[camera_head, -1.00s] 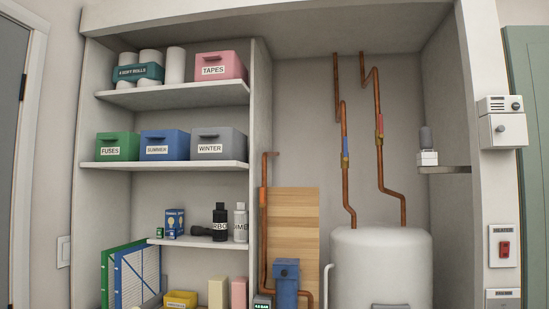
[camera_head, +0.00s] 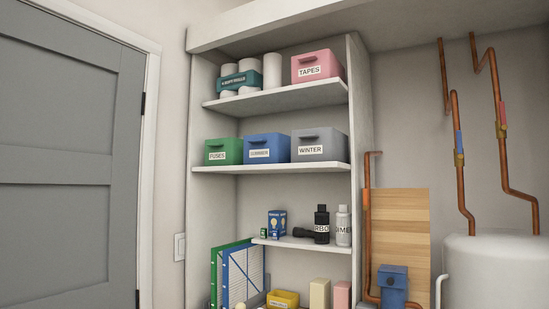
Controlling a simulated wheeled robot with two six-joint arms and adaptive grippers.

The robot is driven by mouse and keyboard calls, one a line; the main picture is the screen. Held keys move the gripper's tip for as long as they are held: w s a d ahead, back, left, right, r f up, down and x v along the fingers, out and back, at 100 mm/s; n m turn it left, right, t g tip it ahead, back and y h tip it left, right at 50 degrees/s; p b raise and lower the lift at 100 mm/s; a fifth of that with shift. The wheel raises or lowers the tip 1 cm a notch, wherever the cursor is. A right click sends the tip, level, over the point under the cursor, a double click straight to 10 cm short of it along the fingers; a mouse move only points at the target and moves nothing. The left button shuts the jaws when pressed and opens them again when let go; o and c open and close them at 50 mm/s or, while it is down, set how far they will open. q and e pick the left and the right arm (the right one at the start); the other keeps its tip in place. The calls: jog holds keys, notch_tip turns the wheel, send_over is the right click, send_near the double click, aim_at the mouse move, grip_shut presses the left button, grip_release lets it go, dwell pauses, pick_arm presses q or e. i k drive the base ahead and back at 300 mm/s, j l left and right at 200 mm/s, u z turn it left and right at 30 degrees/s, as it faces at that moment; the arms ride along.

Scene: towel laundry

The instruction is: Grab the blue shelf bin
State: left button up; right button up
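The blue shelf bin (camera_head: 267,148) sits on the second shelf from the top (camera_head: 270,168). It has a white label and a dark handle on its front. It stands between a green bin (camera_head: 222,151) labelled FUSES on its left and a grey bin (camera_head: 319,145) labelled WINTER on its right. The bins stand close together. Neither of my grippers shows in the head view.
A pink TAPES bin (camera_head: 318,66) and white rolls (camera_head: 272,71) stand on the top shelf. A lower shelf holds dark and white bottles (camera_head: 322,224). A grey door (camera_head: 62,160) is at left. Copper pipes (camera_head: 457,150) and a white tank (camera_head: 495,270) are at right.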

aim_at(274, 148)
jog(key=i+j+z, duration=0.85)
